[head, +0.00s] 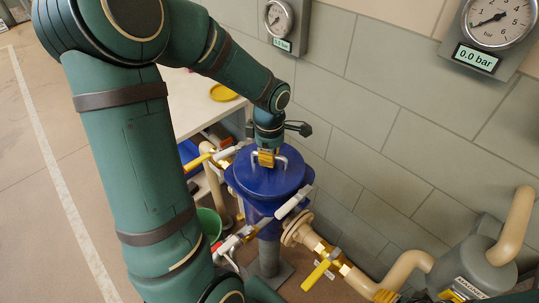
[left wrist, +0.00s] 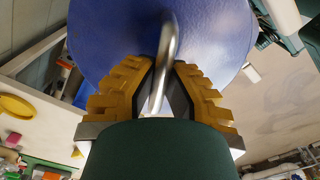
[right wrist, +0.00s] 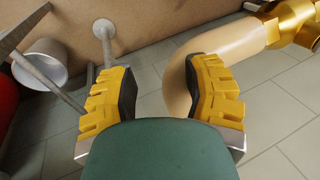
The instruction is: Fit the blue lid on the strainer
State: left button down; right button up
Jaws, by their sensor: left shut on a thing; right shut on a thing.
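The blue lid (head: 248,181) is a round disc with a metal bar handle (head: 283,162). It lies over the top of the blue strainer (head: 268,228), roughly level in the head view. I cannot tell whether it is fully seated on the rim. My left gripper (head: 266,158) is shut on the lid's handle. The left wrist view shows the handle (left wrist: 166,50) between the yellow fingers (left wrist: 160,88), with the lid (left wrist: 105,38) behind. My right gripper (right wrist: 155,85) is low by the pipework, with its fingers around part of a beige pipe (right wrist: 179,82).
White-handled levers (head: 293,203) and a yellow valve handle (head: 316,275) stick out close around the strainer. Gauges (head: 280,18) hang on the tiled wall. A bench with a yellow plate (head: 223,93) and a green bucket (head: 209,222) are on the left.

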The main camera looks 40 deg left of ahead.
pick_arm(q)
jog(key=shift+f+b, duration=0.5)
jog(key=shift+b, duration=0.05)
dwell(0.4)
jog(key=shift+s+d+f+b, duration=0.1)
jog(key=shift+f+b, duration=0.35)
jog(key=shift+b, duration=0.2)
dwell(1.1)
jog(key=c, duration=0.5)
grip_release()
jog(key=shift+c, duration=0.2)
